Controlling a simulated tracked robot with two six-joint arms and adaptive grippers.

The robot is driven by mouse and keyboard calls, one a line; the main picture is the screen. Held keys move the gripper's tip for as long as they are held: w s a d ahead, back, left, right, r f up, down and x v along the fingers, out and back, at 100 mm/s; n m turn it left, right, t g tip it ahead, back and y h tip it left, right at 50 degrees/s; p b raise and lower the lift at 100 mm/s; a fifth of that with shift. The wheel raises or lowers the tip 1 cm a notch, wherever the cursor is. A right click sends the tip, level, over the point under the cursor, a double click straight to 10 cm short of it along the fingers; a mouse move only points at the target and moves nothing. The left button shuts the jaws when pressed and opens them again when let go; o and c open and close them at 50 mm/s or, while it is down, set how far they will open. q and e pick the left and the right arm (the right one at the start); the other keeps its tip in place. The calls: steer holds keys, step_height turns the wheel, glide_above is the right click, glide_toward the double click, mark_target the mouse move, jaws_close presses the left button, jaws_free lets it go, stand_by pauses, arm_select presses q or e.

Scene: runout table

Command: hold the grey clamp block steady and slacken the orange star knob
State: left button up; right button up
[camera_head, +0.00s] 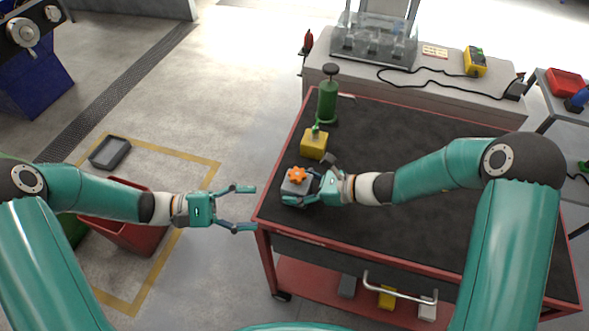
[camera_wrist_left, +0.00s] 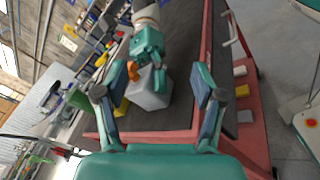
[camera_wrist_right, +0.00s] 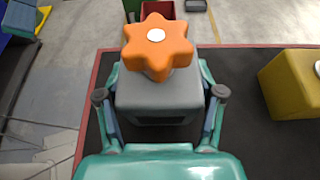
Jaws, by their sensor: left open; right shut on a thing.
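The grey clamp block (camera_head: 294,187) sits on the dark top of the red-edged cart, near its left edge. The orange star knob (camera_head: 297,174) is on top of the block. In the right wrist view the knob (camera_wrist_right: 158,46) stands upright above the block (camera_wrist_right: 158,97). My right gripper (camera_head: 300,190) is shut on the block, one finger on each side. My left gripper (camera_head: 246,208) is open and empty, left of the cart's edge and apart from the block. In the left wrist view the block (camera_wrist_left: 150,90) and knob (camera_wrist_left: 134,72) show beyond the open fingers (camera_wrist_left: 158,105).
A yellow block (camera_head: 314,144) stands just behind the clamp block, with a green bottle-like tool (camera_head: 327,100) farther back. The red cart rim (camera_head: 276,167) lies between my left gripper and the block. The right part of the cart top (camera_head: 440,230) is clear.

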arm_select(q)
steer(key=w+a+r+m+g+y, duration=0.15)
steer(key=w+m+y, duration=0.25)
steer(key=m+y, duration=0.6)
steer(key=w+a+r+m+g+y, duration=0.1)
steer(key=w+a+m+g+y, duration=0.25)
steer(key=m, duration=0.95)
step_height(320, 180, up, 10)
steer(key=m+t+y, duration=0.4)
glide_above(298, 173)
step_height(298, 173, down, 12)
steer(key=shift+r, duration=0.15)
